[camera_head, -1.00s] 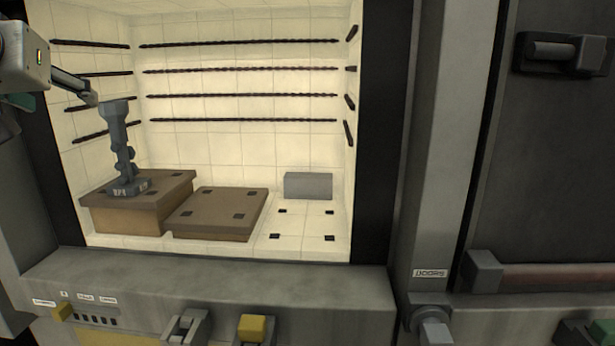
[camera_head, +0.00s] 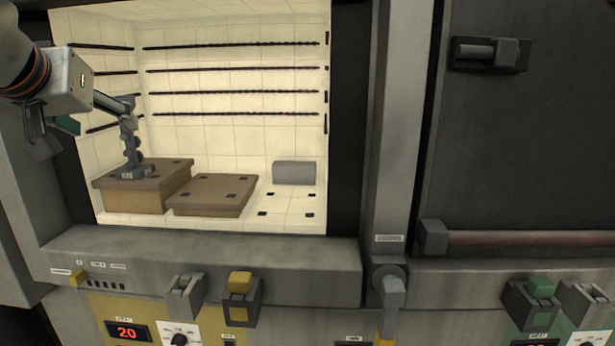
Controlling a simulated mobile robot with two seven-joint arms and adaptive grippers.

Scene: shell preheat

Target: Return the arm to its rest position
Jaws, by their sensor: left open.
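My left gripper (camera_head: 88,124) comes in from the left at the mouth of the lit chamber (camera_head: 232,140). Its fingers are spread wide and hold nothing. One finger overlaps the top of a grey jointed metal piece (camera_head: 130,150) in the picture; I cannot tell whether they touch, but the finger looks nearer to me. The grey piece stands upright on the left brown block (camera_head: 150,197) inside the chamber. A lower brown block (camera_head: 213,194), with nothing on it, lies to its right. My right gripper is not in view.
A grey box (camera_head: 294,173) sits at the chamber's back right. Dark rods line its walls. Below are a front ledge (camera_head: 200,255), a yellow-capped switch (camera_head: 240,300) and a display (camera_head: 127,331) reading 20. A door with a latch (camera_head: 490,52) and a bar (camera_head: 520,239) is on the right.

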